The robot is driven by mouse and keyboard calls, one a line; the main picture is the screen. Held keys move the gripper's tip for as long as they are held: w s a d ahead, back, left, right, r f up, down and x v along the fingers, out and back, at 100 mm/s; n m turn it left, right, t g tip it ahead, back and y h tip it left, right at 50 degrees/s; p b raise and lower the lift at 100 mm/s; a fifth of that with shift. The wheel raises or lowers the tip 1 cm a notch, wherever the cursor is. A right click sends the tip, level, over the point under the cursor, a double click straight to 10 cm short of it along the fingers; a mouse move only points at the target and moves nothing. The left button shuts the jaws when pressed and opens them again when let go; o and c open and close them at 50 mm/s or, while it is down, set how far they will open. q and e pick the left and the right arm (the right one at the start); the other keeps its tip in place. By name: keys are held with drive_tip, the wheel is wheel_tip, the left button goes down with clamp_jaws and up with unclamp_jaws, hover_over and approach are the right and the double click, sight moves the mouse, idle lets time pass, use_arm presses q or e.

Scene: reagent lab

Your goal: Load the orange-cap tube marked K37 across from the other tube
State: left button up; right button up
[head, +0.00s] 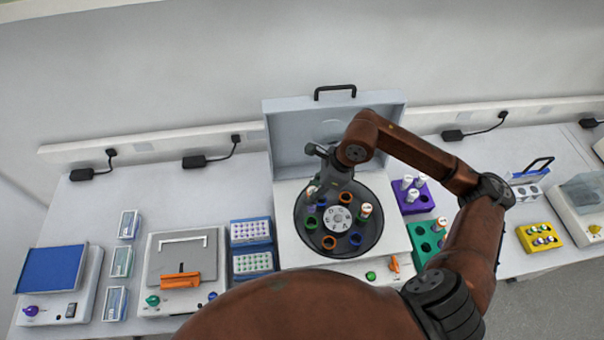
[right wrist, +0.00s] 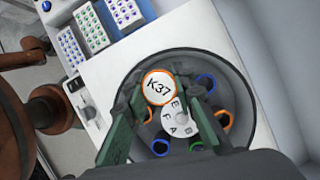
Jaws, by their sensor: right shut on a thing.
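The K37 tube shows in the right wrist view as a white cap (right wrist: 158,87) with an orange rim, its mark facing the camera. My right gripper (right wrist: 160,80) is shut on it. In the head view the gripper (head: 318,190) holds the tube (head: 311,192) over the left rear of the round rotor (head: 372,243); I cannot tell how far its lower end is from the slots. The other tube (head: 366,210), white-capped with an orange band, stands on the right side of the rotor. My left gripper is out of view.
The centrifuge lid (head: 285,125) stands open behind the rotor. A purple rack (head: 415,203) with tubes and a green rack (head: 422,240) stand to the right. Blue racks (head: 250,232) stand to the left. Other empty slots include an orange-ringed one (head: 329,242).

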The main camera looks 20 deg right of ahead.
sight(314, 207)
drive_tip(key=shift+f, duration=0.1)
drive_tip(key=s+f, duration=0.1)
drive_tip(key=f, duration=0.1)
drive_tip(key=s+f+b, duration=0.1)
drive_tip(key=f, duration=0.1)
drive_tip(key=shift+s+a+b, duration=0.1)
drive_tip(key=shift+b, duration=0.2)
drive_tip(key=shift+w+f, duration=0.9)
drive_tip(key=shift+w, duration=0.05)
drive_tip(key=shift+s+r, duration=0.15)
drive_tip(key=shift+s, duration=0.4)
drive_tip(key=shift+s+r, duration=0.1)
drive_tip(key=shift+s, duration=0.2)
drive_tip(key=shift+w+f+b, duration=0.3)
drive_tip(key=shift+w, duration=0.25)
drive_tip(key=shift+s, duration=0.1)
drive_tip(key=shift+a+f+b, duration=0.1)
drive_tip(key=shift+b, duration=0.35)
drive_tip(key=shift+f+b, duration=0.1)
drive_tip(key=shift+b, duration=0.2)
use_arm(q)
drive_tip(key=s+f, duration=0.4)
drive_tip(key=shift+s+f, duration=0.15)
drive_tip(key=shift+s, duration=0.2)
use_arm(e)
drive_tip(key=shift+s, duration=0.15)
